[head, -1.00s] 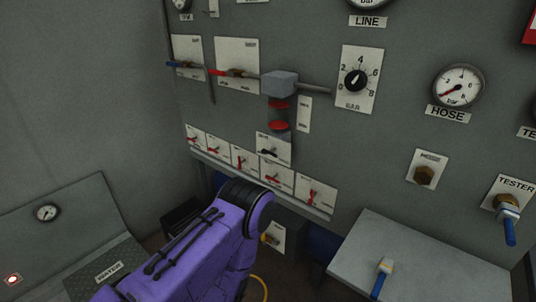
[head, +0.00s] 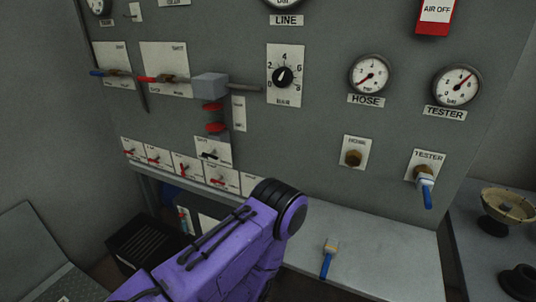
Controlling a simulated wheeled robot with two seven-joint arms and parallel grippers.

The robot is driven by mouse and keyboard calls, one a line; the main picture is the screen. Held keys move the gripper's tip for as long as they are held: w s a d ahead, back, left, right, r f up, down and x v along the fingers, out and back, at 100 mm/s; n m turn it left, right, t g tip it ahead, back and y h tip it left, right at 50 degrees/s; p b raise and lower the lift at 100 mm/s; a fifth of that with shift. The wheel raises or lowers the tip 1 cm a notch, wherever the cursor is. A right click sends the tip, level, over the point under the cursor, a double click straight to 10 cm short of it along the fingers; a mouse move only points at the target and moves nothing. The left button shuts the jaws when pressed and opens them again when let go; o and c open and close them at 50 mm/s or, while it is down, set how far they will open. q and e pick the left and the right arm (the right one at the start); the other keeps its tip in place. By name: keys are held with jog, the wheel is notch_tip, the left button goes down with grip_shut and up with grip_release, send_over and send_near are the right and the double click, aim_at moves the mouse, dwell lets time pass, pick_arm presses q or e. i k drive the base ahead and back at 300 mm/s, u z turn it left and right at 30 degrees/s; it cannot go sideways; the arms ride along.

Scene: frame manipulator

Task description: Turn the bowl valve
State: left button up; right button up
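A grey block (head: 210,86) on the wall panel carries a dark bowl-like cylinder with red bands (head: 214,127) under it. Just below, a white plate (head: 222,146) bears a small black lever (head: 209,155). Its label is too small to read, so I cannot tell for sure that this is the bowl valve. My purple arm (head: 225,250) reaches up from the bottom of the head view, its dark rounded joint below and right of the lever, apart from it in the picture. Neither gripper shows.
Several small red-lever plates (head: 185,167) line the panel's lower edge. A grey shelf (head: 375,250) holds a blue-handled brush-like item (head: 328,260). A blue-handled tester valve (head: 425,185) sticks out at right. A side table (head: 455,235) carries a tan dish (head: 507,205).

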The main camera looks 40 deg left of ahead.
aim_at(210, 155)
jog(key=z, duration=1.55)
jog(key=k, duration=1.1)
jog(key=u, duration=1.65)
